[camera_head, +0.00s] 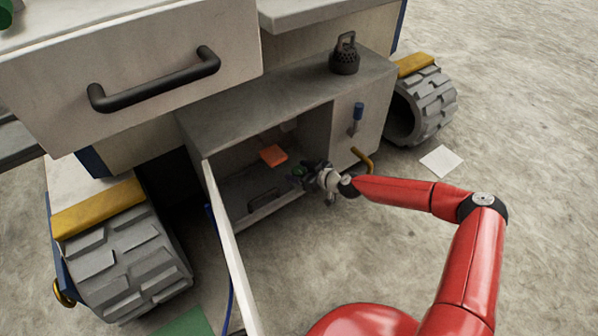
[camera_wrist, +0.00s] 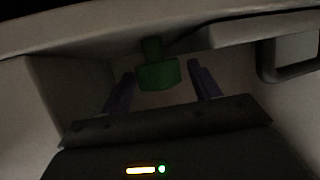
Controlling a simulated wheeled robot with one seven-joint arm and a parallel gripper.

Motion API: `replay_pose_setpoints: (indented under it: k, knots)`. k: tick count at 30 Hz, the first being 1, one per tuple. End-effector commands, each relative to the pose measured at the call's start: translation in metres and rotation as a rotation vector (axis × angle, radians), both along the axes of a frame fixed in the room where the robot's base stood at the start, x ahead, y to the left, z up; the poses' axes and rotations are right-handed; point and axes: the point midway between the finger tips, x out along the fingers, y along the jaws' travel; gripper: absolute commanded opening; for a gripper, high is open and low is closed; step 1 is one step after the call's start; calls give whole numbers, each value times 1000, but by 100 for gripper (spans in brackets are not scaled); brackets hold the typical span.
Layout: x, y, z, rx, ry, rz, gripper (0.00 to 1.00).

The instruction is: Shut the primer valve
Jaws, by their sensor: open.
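A green knob (camera_wrist: 158,73) on a short green stem shows in the wrist view, under a pale edge; I take it to be the primer valve. My gripper (camera_wrist: 161,70) is open, with one dark finger on each side of the knob. Gaps show between the knob and both fingers; I cannot tell how far ahead of the fingertips it sits. In the head view my gripper (camera_head: 298,177) is at the mouth of the open cabinet (camera_head: 255,108), with a small bit of green beside it. The gripper hides most of that green part.
The cabinet door (camera_head: 231,245) stands open left of my arm. Inside lies an orange piece (camera_head: 272,155). A blue-handled lever (camera_head: 358,111) and a yellow handle (camera_head: 362,160) are on the panel at right. A dark lantern-like object (camera_head: 345,58) stands on top.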

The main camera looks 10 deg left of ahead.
Motion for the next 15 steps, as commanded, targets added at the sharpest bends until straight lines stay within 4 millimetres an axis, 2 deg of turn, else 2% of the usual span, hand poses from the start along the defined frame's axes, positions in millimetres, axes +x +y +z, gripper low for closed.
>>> replay_pose_setpoints:
  k: [9,15]
  knots:
    - [2,3,-2,0,1,0,62]
    - [2,3,-2,-1,0,0,37]
